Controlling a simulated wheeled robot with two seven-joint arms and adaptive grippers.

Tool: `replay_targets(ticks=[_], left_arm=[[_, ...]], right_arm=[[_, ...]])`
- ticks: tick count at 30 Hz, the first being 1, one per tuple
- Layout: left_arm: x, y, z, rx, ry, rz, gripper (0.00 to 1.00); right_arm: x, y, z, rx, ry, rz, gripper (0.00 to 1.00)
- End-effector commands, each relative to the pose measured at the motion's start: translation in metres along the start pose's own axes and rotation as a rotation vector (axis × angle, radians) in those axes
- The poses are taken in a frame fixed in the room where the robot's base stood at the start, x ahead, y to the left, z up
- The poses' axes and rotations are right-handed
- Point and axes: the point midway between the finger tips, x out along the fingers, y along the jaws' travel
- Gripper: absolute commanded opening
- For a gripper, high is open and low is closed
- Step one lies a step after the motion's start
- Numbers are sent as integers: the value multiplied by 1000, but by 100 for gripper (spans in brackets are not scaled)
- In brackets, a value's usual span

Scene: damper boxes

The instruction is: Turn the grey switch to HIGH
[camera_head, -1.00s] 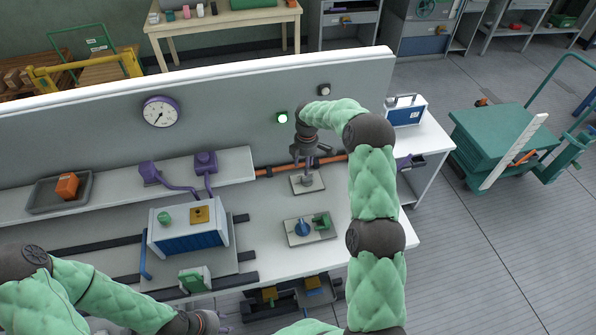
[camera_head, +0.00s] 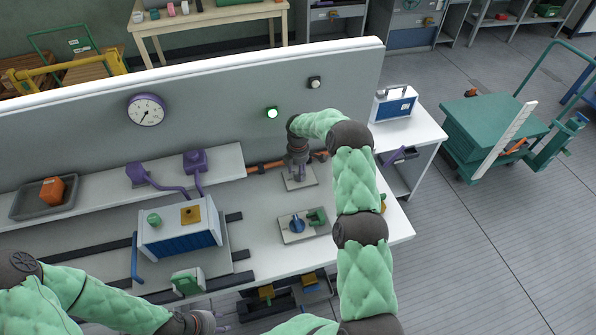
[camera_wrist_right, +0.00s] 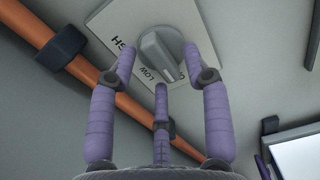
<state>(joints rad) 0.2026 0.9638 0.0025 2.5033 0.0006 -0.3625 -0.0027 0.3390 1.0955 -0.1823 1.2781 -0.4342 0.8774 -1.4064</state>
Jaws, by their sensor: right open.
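The grey switch (camera_wrist_right: 158,50) is a round knob with a raised ridge on a pale plate (camera_wrist_right: 112,18). The plate bears the word LOW and another, partly hidden label that may be HIGH. The ridge's lower end lies close to LOW; its exact setting is unclear. My right gripper (camera_wrist_right: 158,68) is open, its purple fingers spread around the knob's near side; contact cannot be told. In the head view my right gripper (camera_head: 298,166) hangs over the plate (camera_head: 300,184) and hides the knob. My left gripper (camera_head: 208,322) is at the bottom edge, fingers mostly unclear.
An orange pipe (camera_wrist_right: 60,45) runs beside the switch plate. A plate with a blue knob and green part (camera_head: 300,238) lies nearer the front. A blue-white box (camera_head: 180,238) stands left. A green lamp (camera_head: 272,113) glows on the back panel. Bench between is clear.

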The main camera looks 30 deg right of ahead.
Motion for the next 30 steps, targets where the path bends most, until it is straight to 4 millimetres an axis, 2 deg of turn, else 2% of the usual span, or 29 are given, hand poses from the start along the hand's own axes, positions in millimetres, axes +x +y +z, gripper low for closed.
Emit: replay_targets(ticks=[9, 10, 12, 15, 23, 30], left_arm=[[0, 0, 0, 0, 0, 0, 40], [0, 0, 0, 0, 0, 0, 40], [0, 0, 0, 0, 0, 0, 40], [0, 0, 0, 0, 0, 0, 40], [1, 0, 0, 0, 0, 0, 40], [6, -2, 0, 0, 0, 0, 40]], right_arm=[[3, 0, 0, 0, 0, 0, 49], [3, 0, 0, 0, 0, 0, 43], [3, 0, 0, 0, 0, 0, 24], [3, 0, 0, 0, 0, 0, 0], [3, 0, 0, 10, 0, 0, 0], [3, 1, 1, 95, 0, 1, 0]])
